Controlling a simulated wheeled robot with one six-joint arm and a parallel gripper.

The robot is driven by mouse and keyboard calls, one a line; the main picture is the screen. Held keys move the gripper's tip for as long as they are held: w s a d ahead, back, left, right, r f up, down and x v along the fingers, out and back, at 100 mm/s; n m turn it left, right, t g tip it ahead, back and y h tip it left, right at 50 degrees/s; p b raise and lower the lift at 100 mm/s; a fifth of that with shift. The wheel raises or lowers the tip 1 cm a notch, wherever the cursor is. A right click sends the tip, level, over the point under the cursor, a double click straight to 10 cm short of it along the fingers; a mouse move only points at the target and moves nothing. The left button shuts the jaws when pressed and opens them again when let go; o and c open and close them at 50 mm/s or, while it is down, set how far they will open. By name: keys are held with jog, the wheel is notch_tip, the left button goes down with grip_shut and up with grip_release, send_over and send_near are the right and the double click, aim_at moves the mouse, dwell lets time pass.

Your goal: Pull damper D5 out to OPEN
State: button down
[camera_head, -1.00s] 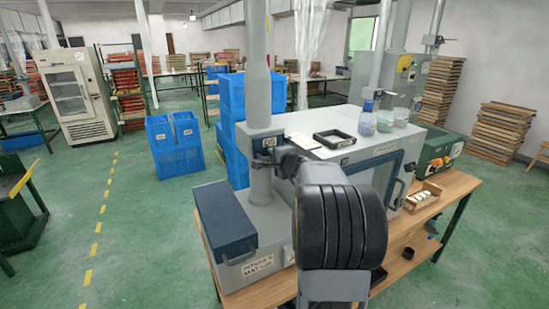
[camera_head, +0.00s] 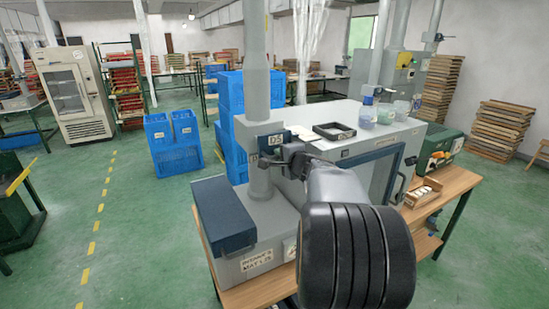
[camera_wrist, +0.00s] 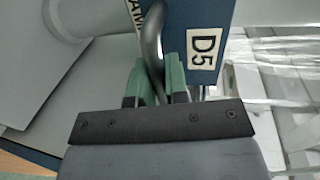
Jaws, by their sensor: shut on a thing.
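Damper D5 (camera_head: 272,145) is a dark blue plate with a white D5 label, on the grey vertical duct (camera_head: 258,75). In the wrist view the blue plate (camera_wrist: 182,16) fills the top middle, with its D5 label (camera_wrist: 205,48) and part of a second label. A grey curved rod handle (camera_wrist: 152,38) stands out from it. My gripper (camera_wrist: 157,82) has green fingers on either side of the handle and is shut on it. In the head view my gripper (camera_head: 291,157) is small and dark beside the plate, partly hidden by my arm.
The duct rises from a grey box with a blue lid (camera_head: 222,210). A grey cabinet (camera_head: 360,150) behind my arm carries a black tray (camera_head: 335,131) and several jars. The wooden bench (camera_head: 455,185) extends right. Blue crates (camera_head: 172,143) stand behind left. Green floor is open at left.

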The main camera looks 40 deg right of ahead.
jog(key=s, duration=0.3)
jog(key=shift+a+f+b, duration=0.1)
jog(key=shift+a+b, duration=0.1)
jog(key=shift+b, duration=0.2)
jog(key=c, duration=1.5)
grip_release()
jog(key=shift+c, duration=0.2)
jog(key=o, duration=0.3)
jog(key=shift+s, duration=0.25)
jog(key=shift+o, duration=0.5)
jog(key=shift+w, duration=0.1)
jog(key=b+v, duration=0.2)
jog(key=v, duration=1.2)
